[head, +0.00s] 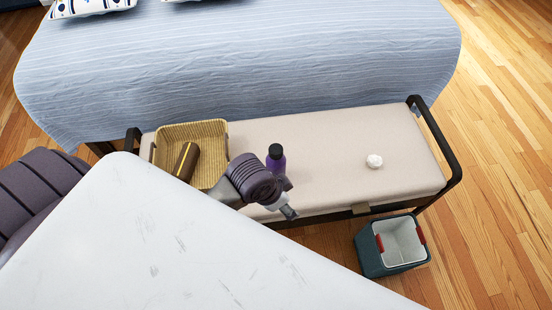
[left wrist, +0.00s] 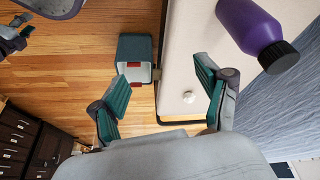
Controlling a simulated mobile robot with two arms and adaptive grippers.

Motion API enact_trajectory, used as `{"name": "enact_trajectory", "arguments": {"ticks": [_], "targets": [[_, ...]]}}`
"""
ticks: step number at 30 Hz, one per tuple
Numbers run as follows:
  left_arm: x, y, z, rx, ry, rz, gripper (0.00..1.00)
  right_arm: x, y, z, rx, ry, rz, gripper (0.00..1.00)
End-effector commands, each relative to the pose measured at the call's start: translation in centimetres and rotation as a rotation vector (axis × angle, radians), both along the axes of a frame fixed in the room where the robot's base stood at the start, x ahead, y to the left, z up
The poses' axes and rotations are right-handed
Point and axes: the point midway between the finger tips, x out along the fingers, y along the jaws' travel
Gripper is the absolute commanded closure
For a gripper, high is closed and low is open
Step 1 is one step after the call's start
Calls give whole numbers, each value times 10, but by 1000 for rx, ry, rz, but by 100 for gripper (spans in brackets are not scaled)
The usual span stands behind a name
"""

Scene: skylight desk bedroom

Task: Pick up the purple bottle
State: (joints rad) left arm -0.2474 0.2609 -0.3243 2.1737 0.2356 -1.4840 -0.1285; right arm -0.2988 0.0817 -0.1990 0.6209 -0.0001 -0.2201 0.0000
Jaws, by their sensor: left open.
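The purple bottle (head: 276,163) with a black cap stands upright on the beige cushioned bench (head: 330,135). It shows large at the upper right of the left wrist view (left wrist: 246,27), outside the space between my fingers. My left gripper (head: 288,211) is close by on the near side of the bottle, at the bench's front edge, and partly overlaps the bottle's lower part in the head view. In the left wrist view its two green-padded fingers (left wrist: 163,98) are spread apart with nothing between them.
A wicker basket (head: 222,128) holding a brown item (head: 187,161) is left of the bottle. A white crumpled ball (head: 375,161) lies right on the bench. A cooler (head: 372,255) stands on the floor. A white tabletop (head: 160,250) fills the foreground; a bed (head: 240,60) is behind.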

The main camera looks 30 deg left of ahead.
Motion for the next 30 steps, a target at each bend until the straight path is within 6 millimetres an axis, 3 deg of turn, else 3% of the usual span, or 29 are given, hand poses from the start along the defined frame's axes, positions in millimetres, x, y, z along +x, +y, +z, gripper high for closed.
{"name": "enact_trajectory", "arguments": {"ticks": [6,11,14,21,26,30], "targets": [[28,-24,28,29,-30,-294,24,-1,0,-3,1,1,0,60],[51,-24,38,96,-15,-514,24,-1,1,-3,1,1,0,60],[74,-8,43,170,21,-652,24,-1,2,-4,2,1,0,60],[128,69,71,309,148,-808,24,-2,3,-4,2,3,0,60],[142,97,86,330,191,-820,24,-2,3,-4,3,3,0,60],[143,102,76,329,201,-822,24,-2,3,-5,3,3,0,60]]}}
